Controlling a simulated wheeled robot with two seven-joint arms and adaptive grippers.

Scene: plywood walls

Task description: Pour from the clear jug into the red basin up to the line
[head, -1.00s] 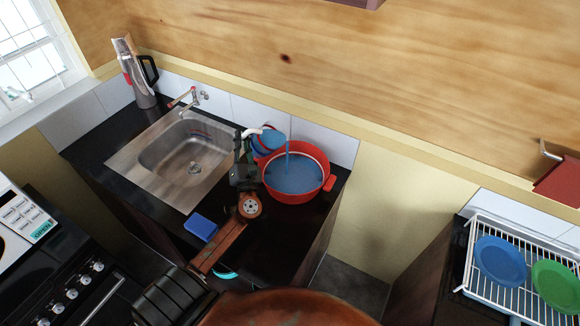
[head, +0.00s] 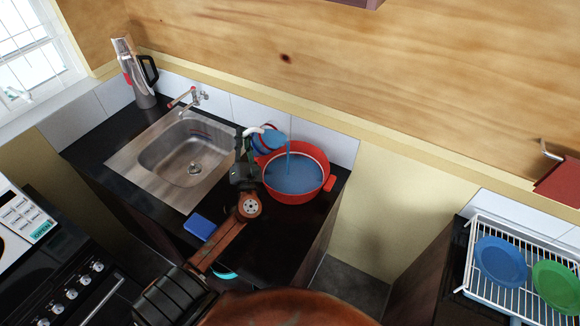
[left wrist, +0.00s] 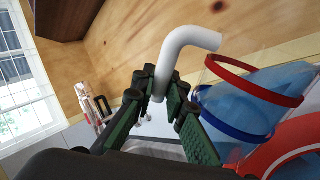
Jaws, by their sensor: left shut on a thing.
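The clear jug (head: 272,140) is tilted over the left rim of the red basin (head: 328,182), and a thin blue stream falls from it into the basin. In the left wrist view the jug (left wrist: 285,85) shows blue liquid, a red band, a blue band and a white handle (left wrist: 186,46). My left gripper (head: 245,150) is shut on the handle; its green-padded fingers (left wrist: 160,105) show beside it. Blue liquid (head: 295,176) covers the basin's floor, and a pale line runs round the inner wall above it. My right gripper is not in view.
The steel sink (head: 180,160) and tap (head: 186,97) are left of the basin. A kettle-like jug (head: 138,78) stands at the back left corner. A blue block (head: 200,226) lies near the counter's front edge. A dish rack (head: 480,262) stands at the right.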

